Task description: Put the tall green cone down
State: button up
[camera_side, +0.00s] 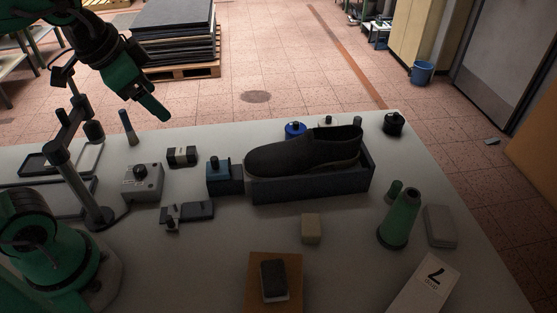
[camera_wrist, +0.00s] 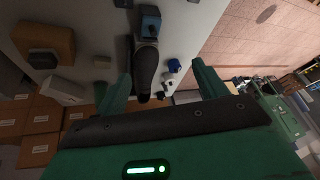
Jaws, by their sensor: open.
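The tall green cone (camera_side: 400,218) stands upright on the right part of the grey table, narrow end up, in the side view.
A dark shoe (camera_side: 305,153) lies in a dark tray (camera_side: 312,189) mid-table, beside a blue block (camera_side: 219,176).

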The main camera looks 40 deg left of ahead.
jog(key=s+a+f+n, duration=0.2)
jog(key=s+f+n, duration=0.1)
jog(key=s+n, duration=0.1)
jog(key=shift+s+a+f, duration=0.2)
jog(key=shift+s+f, duration=0.2)
jog(key=shift+o, duration=0.2)
